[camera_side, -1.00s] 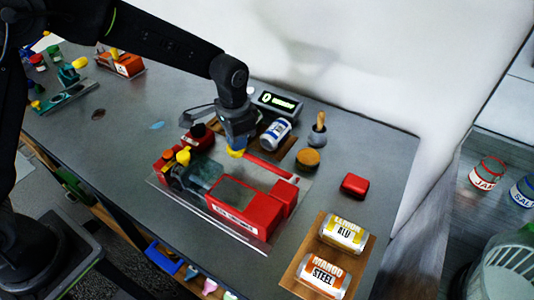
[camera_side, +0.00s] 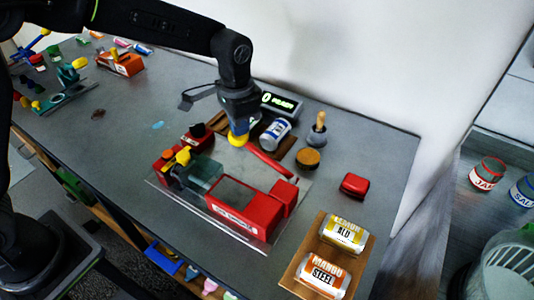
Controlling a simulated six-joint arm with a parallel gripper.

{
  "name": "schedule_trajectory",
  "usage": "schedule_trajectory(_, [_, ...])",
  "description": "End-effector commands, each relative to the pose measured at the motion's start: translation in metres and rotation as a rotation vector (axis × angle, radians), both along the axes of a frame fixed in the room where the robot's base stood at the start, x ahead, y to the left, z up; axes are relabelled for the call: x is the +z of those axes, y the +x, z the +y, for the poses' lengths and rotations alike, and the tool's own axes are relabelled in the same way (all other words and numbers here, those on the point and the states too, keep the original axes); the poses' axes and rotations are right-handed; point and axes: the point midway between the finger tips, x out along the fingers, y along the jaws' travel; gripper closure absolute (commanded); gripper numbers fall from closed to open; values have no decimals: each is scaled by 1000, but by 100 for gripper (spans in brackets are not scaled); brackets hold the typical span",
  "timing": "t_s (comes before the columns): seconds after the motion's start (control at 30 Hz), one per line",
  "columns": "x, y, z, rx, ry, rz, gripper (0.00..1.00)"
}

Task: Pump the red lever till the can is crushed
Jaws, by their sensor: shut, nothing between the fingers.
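The red can crusher (camera_side: 245,208) stands on a clear base plate in the middle of the table. Its red lever (camera_side: 268,160) is a bar slanting from my gripper down to the right. My gripper (camera_side: 238,139) is shut, with yellow fingertips at the upper left end of the lever; I cannot tell whether they touch it. A blue and white can (camera_side: 274,134) lies on a brown board behind the lever. A can labelled LEMON ALU (camera_side: 343,232) and one labelled MANGO STEEL (camera_side: 322,274) lie on a tan tray (camera_side: 291,270) at the front right.
A display reading 0 READY (camera_side: 279,102) stands at the back. A wooden-handled tool (camera_side: 319,128), a round brown-topped piece (camera_side: 308,158) and a red block (camera_side: 354,185) sit to the right. Coloured tools (camera_side: 66,90) lie at far left.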

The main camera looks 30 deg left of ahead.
Motion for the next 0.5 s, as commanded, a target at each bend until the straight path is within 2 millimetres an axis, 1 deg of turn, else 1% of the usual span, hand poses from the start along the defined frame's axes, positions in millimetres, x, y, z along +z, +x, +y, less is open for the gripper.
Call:
schedule_trajectory(0.1, [7,0,-1,0,1,-1,100])
schedule_trajectory(0.5, [7,0,0,1,1,0,100])
